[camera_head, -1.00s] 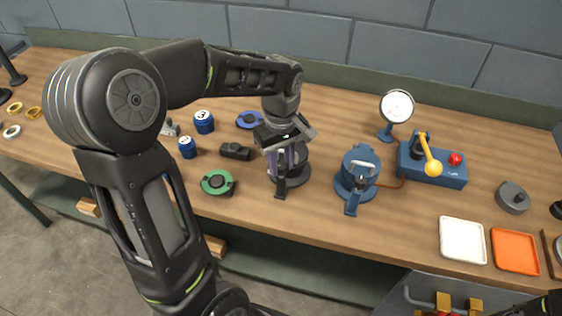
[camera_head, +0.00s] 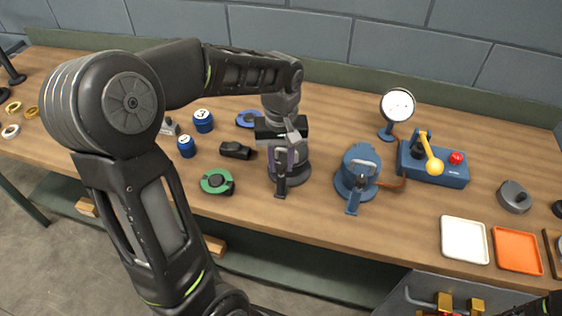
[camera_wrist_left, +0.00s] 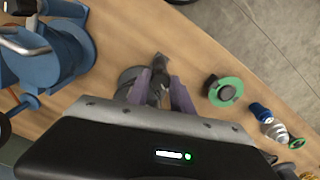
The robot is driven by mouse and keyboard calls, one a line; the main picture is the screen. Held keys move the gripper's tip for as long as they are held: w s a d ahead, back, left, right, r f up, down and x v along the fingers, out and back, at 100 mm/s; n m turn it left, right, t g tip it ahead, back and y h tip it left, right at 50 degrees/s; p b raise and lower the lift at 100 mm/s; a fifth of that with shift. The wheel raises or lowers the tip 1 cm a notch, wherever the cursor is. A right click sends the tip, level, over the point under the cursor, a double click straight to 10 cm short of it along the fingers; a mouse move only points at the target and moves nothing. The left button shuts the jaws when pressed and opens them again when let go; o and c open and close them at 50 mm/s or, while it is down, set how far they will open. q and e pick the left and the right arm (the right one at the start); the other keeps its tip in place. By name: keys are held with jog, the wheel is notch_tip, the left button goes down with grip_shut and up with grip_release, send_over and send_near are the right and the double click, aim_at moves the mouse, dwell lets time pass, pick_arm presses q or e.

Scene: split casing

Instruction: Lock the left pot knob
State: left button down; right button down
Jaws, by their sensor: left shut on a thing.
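The left pot (camera_head: 290,172) is a dark grey round casing with a handle (camera_head: 280,187) pointing to the table's front edge. My left gripper (camera_head: 283,163) is over it, pointing down, its purple-grey fingers shut on the dark knob. In the left wrist view, the fingers (camera_wrist_left: 159,92) stand on both sides of the knob (camera_wrist_left: 156,88), and the pot's base (camera_wrist_left: 128,78) shows beside them. The gripper hides most of the pot's top in the head view. A dark bit of my right arm shows at the bottom right corner; its fingers cannot be made out.
A blue pot (camera_head: 357,172) with a metal bail stands to the right, near a gauge (camera_head: 398,105) and a blue box (camera_head: 432,168) with a yellow lever. A green-ringed part (camera_head: 216,181), a black block (camera_head: 236,150) and blue cans (camera_head: 187,147) lie to the left.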

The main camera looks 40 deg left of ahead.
aim_at(281, 165)
pick_arm(q)
jog(key=m, duration=0.6)
jog(key=shift+m+b, duration=0.3)
jog(key=m, duration=0.6)
jog(key=shift+m, duration=0.3)
jog(key=c, duration=1.1)
grip_release()
notch_tip(281, 165, up, 8)
jog(key=shift+f+b, duration=0.1)
jog(key=shift+b, duration=0.4)
